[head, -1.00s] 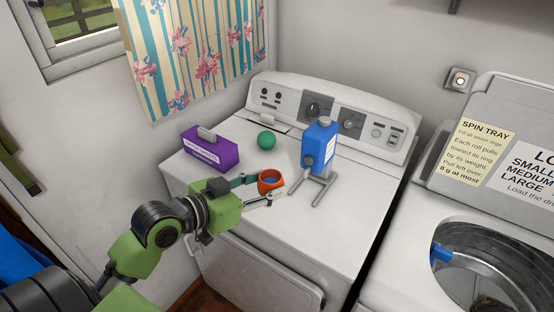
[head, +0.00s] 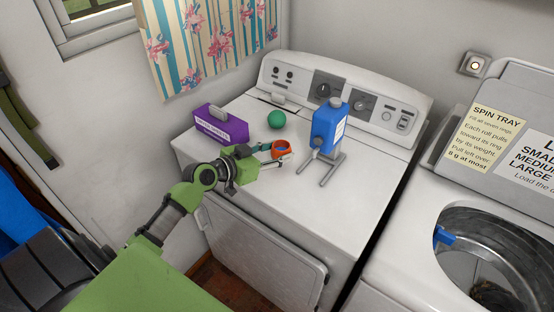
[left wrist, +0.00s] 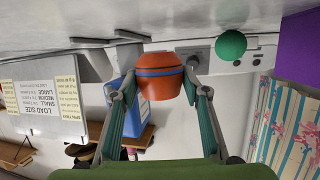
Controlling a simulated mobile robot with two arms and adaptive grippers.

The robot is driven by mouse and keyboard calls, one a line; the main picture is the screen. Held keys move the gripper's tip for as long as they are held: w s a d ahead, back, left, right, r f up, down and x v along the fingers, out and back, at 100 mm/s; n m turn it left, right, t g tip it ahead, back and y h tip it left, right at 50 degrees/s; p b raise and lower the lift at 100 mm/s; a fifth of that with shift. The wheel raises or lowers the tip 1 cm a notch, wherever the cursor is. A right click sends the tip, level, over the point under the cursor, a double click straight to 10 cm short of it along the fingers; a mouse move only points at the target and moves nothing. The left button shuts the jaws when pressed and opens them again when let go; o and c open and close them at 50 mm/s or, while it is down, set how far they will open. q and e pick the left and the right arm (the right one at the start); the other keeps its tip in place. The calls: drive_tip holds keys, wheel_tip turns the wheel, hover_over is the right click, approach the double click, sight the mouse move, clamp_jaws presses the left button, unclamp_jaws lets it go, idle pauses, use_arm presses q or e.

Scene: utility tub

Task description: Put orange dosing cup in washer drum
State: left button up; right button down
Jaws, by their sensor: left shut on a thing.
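The orange dosing cup (head: 281,149) with a blue band is between the fingers of my left gripper (head: 276,155), above the white machine's top in the head view. The gripper is shut on it. In the left wrist view, the cup (left wrist: 160,76) sits between the two fingertips (left wrist: 160,80). The washer drum (head: 470,262) is the open round metal tub at the right of the head view, well apart from the cup. A blue part (head: 444,236) shows at its left wall. My right gripper is out of view.
A blue bottle (head: 328,125) on a grey stand is just right of the cup. A green ball (head: 276,119) and a purple box (head: 221,125) are behind and left. A dark gap separates the two machines. The front right of the white top (head: 330,215) is clear.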

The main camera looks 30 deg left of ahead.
use_arm(q)
drive_tip(key=shift+w+a+f+p, duration=0.1)
drive_tip(key=shift+f+p, duration=0.25)
drive_tip(key=shift+f, duration=1.3)
drive_tip(key=shift+f, duration=0.1)
drive_tip(key=shift+f, duration=0.1)
drive_tip(key=o, duration=1.1)
